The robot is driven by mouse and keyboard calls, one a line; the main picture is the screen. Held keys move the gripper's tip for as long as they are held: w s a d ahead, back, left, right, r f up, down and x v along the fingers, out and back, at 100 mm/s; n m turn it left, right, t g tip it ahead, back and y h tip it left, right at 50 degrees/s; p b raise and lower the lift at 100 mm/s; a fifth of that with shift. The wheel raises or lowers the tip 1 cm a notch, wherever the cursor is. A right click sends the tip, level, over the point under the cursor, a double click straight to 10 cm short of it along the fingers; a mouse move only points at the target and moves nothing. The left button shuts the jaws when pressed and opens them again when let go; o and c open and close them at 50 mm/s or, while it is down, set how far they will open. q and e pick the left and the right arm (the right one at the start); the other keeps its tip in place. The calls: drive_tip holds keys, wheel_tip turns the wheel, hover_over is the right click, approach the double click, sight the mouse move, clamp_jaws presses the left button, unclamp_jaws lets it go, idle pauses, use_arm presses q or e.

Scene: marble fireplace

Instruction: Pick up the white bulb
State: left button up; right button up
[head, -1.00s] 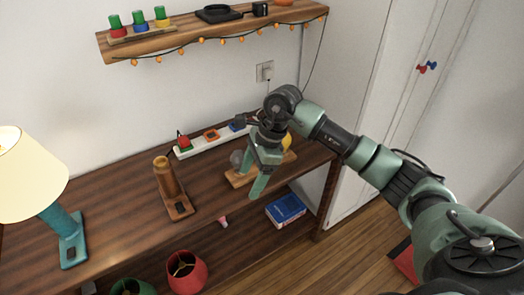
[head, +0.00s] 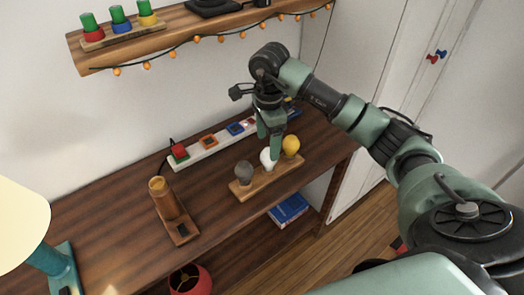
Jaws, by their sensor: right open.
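The white bulb (head: 266,158) stands in the middle of a small wooden holder (head: 262,185) on the dark wooden table. A grey bulb (head: 243,172) stands to its left and a yellow bulb (head: 291,145) to its right in the same holder. My right gripper (head: 275,150) points down at the white bulb, with its green fingers overlapping the bulb's right side in the head view. The gripper is open. I cannot tell whether a finger touches the bulb. My left gripper is not in view.
A power strip (head: 198,150) with coloured plugs lies behind the holder. A brown lamp base (head: 172,210) stands to the left, and a lamp with a cream shade (head: 20,225) is at far left. A wooden shelf (head: 160,45) with string lights hangs above.

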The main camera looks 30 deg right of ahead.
sight(269, 161)
drive_tip(key=shift+f, duration=0.25)
drive_tip(key=shift+s+f+p, duration=0.25)
drive_tip(key=shift+f+p, duration=0.25)
drive_tip(key=shift+f, duration=0.7)
drive_tip(key=f, duration=0.2)
drive_tip(key=f+p, duration=0.1)
drive_tip(key=shift+w+d+f, duration=0.15)
drive_tip(key=shift+d+f, duration=0.05)
drive_tip(key=shift+f, duration=0.65)
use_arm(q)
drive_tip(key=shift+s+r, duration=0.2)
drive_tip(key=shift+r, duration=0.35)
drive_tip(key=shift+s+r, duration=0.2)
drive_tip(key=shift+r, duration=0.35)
use_arm(e)
drive_tip(key=c, duration=1.4)
